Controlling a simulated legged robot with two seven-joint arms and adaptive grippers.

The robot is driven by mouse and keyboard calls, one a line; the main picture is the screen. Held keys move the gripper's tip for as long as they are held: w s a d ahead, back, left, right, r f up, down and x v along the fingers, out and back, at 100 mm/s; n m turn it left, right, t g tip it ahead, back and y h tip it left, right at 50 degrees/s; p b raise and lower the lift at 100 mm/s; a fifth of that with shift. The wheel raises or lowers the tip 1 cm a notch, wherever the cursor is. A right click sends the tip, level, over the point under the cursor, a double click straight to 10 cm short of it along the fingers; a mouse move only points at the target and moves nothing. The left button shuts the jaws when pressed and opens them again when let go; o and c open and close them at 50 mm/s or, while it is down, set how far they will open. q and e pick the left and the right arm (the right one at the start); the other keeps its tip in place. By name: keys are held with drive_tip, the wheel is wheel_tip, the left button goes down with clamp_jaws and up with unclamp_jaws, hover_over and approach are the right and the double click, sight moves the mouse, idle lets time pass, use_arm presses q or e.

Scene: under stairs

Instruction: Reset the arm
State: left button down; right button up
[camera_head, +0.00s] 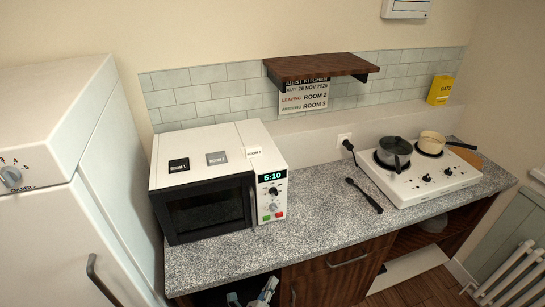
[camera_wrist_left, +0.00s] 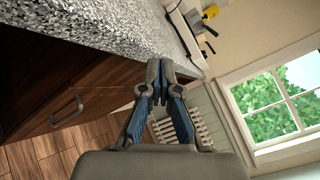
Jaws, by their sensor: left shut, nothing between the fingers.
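My left gripper (camera_head: 268,286) shows at the bottom edge of the head view, in front of the dark opening under the counter. In the left wrist view the left gripper (camera_wrist_left: 160,72) has its fingers together with nothing between them. It is apart from the counter front and its drawer handle (camera_wrist_left: 66,113). Most of my left arm is hidden in the head view. My right gripper is in neither view.
A granite counter (camera_head: 320,225) carries a microwave (camera_head: 205,185), a hob (camera_head: 420,180) with two pots and a black ladle (camera_head: 365,195). A white fridge (camera_head: 60,190) stands at the left. A radiator (camera_head: 510,275) is at the lower right.

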use_arm(q)
drive_tip(key=s+a+f+n+g+y, duration=0.25)
drive_tip(key=a+f+n, duration=0.25)
drive_tip(key=f, duration=0.6)
drive_tip(key=s+a+f+n+g+y, duration=0.1)
drive_tip(key=s+a+f+n+g, duration=0.2)
drive_tip(key=f, duration=0.9)
drive_tip(key=s+a+f+n+g+y, duration=0.25)
drive_tip(key=a+f+n, duration=0.35)
drive_tip(key=f, duration=0.5)
drive_tip(key=s+a+f+n+g+y, duration=0.1)
drive_tip(key=s+a+f+n+g, duration=0.15)
drive_tip(key=s+f, duration=0.45)
drive_tip(key=s+a+f+n+g, duration=0.1)
drive_tip(key=s+a+f+n, duration=0.4)
drive_tip(key=s, duration=0.4)
drive_tip(key=s+a+f+n+g, duration=0.1)
drive_tip(key=s+f+n+g, duration=0.1)
drive_tip(key=s, duration=0.8)
drive_tip(key=s+a+f+n+g+y, duration=0.1)
drive_tip(key=s+f+n, duration=0.3)
drive_tip(key=s, duration=0.6)
drive_tip(key=shift+a+f+n+g, duration=0.25)
drive_tip(key=shift+f+n+g, duration=0.1)
drive_tip(key=shift+g, duration=0.1)
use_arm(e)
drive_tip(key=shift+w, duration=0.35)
use_arm(q)
drive_tip(key=shift+w, duration=0.1)
